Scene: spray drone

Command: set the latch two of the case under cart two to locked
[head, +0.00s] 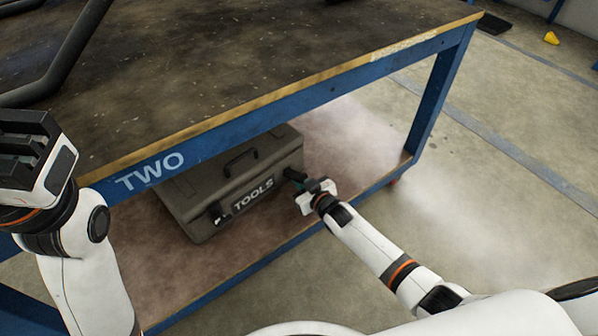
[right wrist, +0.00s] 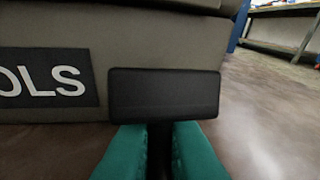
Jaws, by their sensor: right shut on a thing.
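A grey-brown case (head: 228,190) labelled TOOLS lies on the lower shelf of the cart marked TWO (head: 150,172). A black latch (head: 219,212) is on its front left of the label. Another black latch (head: 292,174) is right of the label. In the right wrist view this right-hand latch (right wrist: 163,92) is a wide black plate against the case front. My right gripper (head: 301,184) is shut on its lower stem, teal fingers (right wrist: 160,150) on either side. No number shows on either latch. My left gripper (head: 28,150) is raised at the left edge, away from the case; its jaw opening is unclear.
The cart's dark top (head: 250,60) overhangs the case, with a blue rail along its front. A blue leg (head: 440,95) stands to the right. A black handle (head: 240,162) is on the case lid. The shelf right of the case is clear.

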